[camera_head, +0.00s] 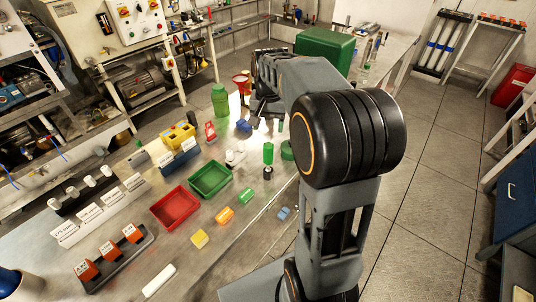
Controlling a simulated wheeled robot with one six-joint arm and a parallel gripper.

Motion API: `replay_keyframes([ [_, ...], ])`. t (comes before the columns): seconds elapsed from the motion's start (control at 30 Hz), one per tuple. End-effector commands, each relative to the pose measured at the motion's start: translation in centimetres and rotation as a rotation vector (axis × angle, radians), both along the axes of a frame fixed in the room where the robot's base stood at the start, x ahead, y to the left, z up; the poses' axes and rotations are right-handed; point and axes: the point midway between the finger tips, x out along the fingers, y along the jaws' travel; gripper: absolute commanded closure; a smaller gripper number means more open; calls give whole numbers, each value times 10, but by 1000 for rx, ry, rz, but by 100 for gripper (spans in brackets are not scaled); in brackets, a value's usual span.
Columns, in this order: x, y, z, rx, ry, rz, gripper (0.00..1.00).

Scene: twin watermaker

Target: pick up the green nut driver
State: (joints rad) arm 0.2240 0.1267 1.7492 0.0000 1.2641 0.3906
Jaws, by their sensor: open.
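My gripper (265,108) is at the far end of my arm, pointing down over the far part of the metal table (235,230). It is open, and its fingers are small and dark in this view. A small green piece (280,126) shows just below and to the right of the fingers, and may be the green nut driver. A larger upright green cylinder (268,153) stands nearer on the table. I cannot tell for certain which one is the nut driver. My arm covers part of the table right of the gripper.
A green bottle (220,101) and a red funnel-like piece (242,84) stand near the gripper. A green case (325,50) is behind. Red (175,208) and green (211,180) trays lie nearer. The front right of the table is mostly clear.

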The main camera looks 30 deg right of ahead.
Motion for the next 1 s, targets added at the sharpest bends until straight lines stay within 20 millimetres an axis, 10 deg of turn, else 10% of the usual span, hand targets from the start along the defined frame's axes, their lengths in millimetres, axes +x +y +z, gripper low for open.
replay_keyframes([
  [1.0, 7, -3, -121, 1, 4, -4, 36],
])
